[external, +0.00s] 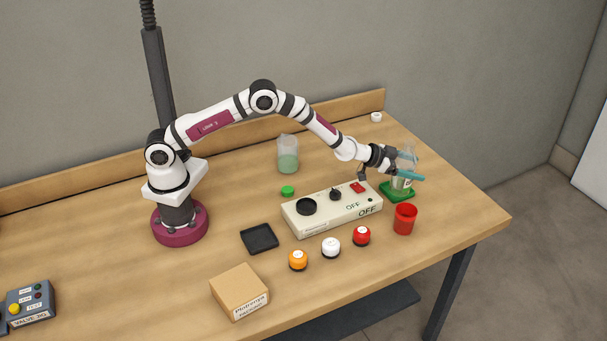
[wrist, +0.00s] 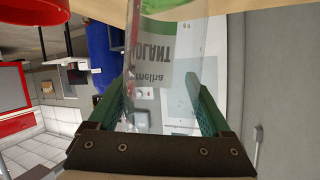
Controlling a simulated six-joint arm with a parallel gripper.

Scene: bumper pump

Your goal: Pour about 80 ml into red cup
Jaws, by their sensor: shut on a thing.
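The red cup (external: 404,221) stands upright on the table near its right end, in front of the green square tray (external: 386,193). It shows in part at the upper left of the wrist view (wrist: 30,12). My gripper (external: 421,167) is shut on a clear labelled bottle (external: 402,183), behind the cup and over the green tray. In the wrist view the bottle (wrist: 165,50) sits between both fingers, with green at its far end. The bottle looks about upright; I cannot tell whether it touches the tray. The cup's contents are not visible.
A white control box (external: 330,209) marked OFF lies left of the cup. Orange (external: 298,260), white (external: 331,248) and red (external: 362,236) buttons stand in front of it. A clear beaker with green liquid (external: 288,160) stands behind; a cardboard box (external: 239,291) lies front left.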

